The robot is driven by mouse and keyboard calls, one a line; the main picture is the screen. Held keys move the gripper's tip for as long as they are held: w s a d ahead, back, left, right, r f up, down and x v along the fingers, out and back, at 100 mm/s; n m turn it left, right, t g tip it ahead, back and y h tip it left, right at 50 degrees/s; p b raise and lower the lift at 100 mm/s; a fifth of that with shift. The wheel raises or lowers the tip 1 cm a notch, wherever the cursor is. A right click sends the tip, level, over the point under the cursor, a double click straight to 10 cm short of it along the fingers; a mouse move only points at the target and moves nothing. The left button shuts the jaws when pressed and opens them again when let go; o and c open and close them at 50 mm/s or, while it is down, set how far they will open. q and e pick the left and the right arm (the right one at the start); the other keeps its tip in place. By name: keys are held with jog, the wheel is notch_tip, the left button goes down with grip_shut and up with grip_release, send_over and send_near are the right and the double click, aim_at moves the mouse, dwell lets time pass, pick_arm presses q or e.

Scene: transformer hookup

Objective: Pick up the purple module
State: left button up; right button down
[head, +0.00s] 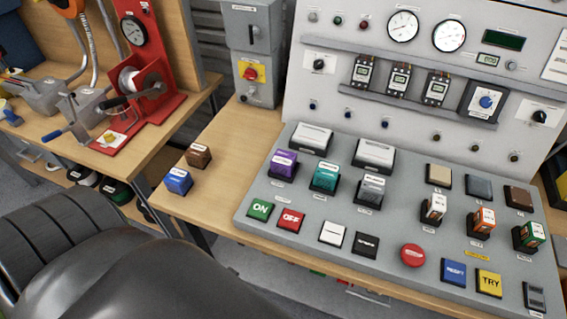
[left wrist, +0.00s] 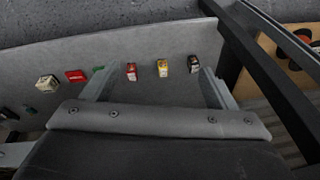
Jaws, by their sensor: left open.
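The purple module (head: 284,163) stands upright in a dark socket at the upper left of the grey sloped console (head: 316,203) in the head view. A teal module (head: 325,175) and a grey module (head: 371,188) stand in a row to its right. My left gripper (left wrist: 157,82) shows only in the left wrist view. Its two fingers are wide apart with nothing held between them. Small red, yellow and dark blocks lie beyond the fingers on a grey surface. I cannot make out the purple module in that view. My right gripper is not in view.
A blue block (head: 178,181) and a brown block (head: 199,155) sit on the wooden bench left of the console. Orange and green modules stand in sockets at the console's right. An upright meter panel (head: 432,72) rises behind. Bench wood between blocks and console is clear.

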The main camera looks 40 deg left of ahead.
pick_arm(q)
jog(key=w+d+r+t+b, duration=0.1)
jog(key=w+r+t, duration=0.15)
jog(key=r, duration=0.75)
jog(key=w+d+r+t, duration=0.1)
jog(key=w+r, duration=0.2)
jog(key=r, duration=0.7)
jog(key=n+t+y, duration=0.2)
jog(key=t, duration=0.6)
send_near(283, 159)
jog(key=p+x, duration=0.1)
jog(key=x, duration=0.2)
jog(key=shift+w+r+p, duration=0.15)
jog(key=shift+w+p, duration=0.25)
jog(key=shift+p+x, duration=0.6)
jog(key=shift+x, duration=1.5)
jog(key=shift+w+a+f, duration=0.25)
jog(key=shift+w+f, duration=0.25)
jog(key=shift+w, duration=0.05)
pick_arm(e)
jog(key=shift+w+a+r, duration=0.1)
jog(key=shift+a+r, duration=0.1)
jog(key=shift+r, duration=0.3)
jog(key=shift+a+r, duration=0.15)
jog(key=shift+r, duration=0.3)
pick_arm(q)
jog(key=c, duration=1.2)
